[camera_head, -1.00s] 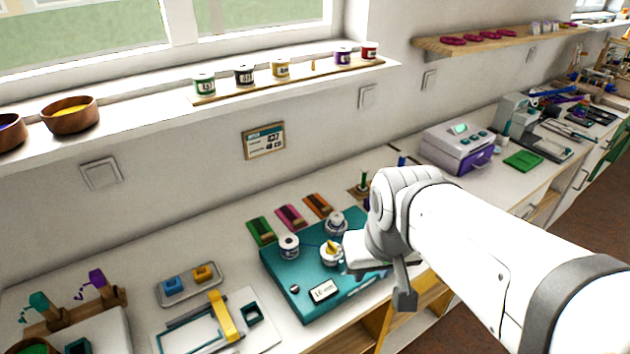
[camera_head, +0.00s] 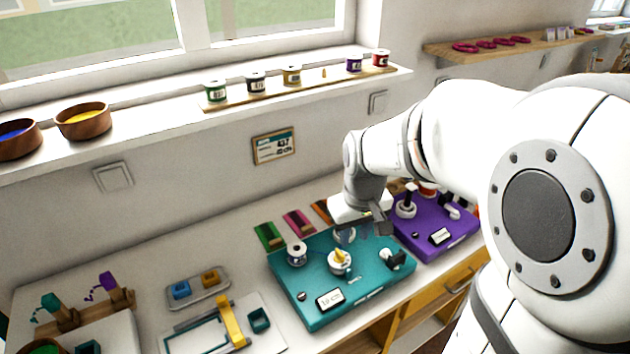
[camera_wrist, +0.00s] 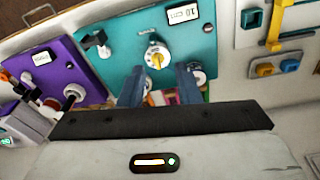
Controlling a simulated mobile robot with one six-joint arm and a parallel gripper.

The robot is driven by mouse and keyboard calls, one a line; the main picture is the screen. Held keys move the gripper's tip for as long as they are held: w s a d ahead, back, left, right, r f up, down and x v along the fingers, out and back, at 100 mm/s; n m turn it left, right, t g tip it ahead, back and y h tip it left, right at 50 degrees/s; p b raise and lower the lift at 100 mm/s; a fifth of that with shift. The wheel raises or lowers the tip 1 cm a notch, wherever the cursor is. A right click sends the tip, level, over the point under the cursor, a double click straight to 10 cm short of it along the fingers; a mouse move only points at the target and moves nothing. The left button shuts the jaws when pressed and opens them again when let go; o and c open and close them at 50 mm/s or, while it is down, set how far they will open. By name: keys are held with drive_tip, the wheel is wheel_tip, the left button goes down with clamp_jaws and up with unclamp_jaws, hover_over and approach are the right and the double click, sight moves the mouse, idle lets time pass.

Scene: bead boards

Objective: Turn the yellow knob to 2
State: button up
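The yellow knob (camera_head: 339,257) sits on a white round dial on the teal board (camera_head: 300,312). Its numbers are too small to read in the head view. In the wrist view the yellow knob (camera_wrist: 157,60) and its dial lie just beyond my fingers, on the teal board (camera_wrist: 205,75). My gripper (camera_head: 364,226) hangs over the back right of the teal board, behind and right of the knob. In the wrist view my gripper (camera_wrist: 160,78) has its two fingers apart with nothing between them. It appears clear of the knob.
A purple board (camera_head: 455,243) stands right of the teal one. A white spool-like part (camera_head: 297,253) and a black-and-white switch (camera_head: 392,259) flank the knob. A display (camera_head: 330,299) is at the board's front. A tray with blocks (camera_head: 198,290) lies to the left.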

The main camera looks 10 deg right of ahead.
drive_tip(key=n+g+p, duration=0.1)
drive_tip(key=n, duration=0.1)
hover_over(340, 253)
wheel_tip(340, 253, down, 8)
drive_tip(key=shift+f+p, duration=0.7)
drive_tip(key=shift+f, duration=3.25)
drive_tip(key=shift+c, duration=0.5)
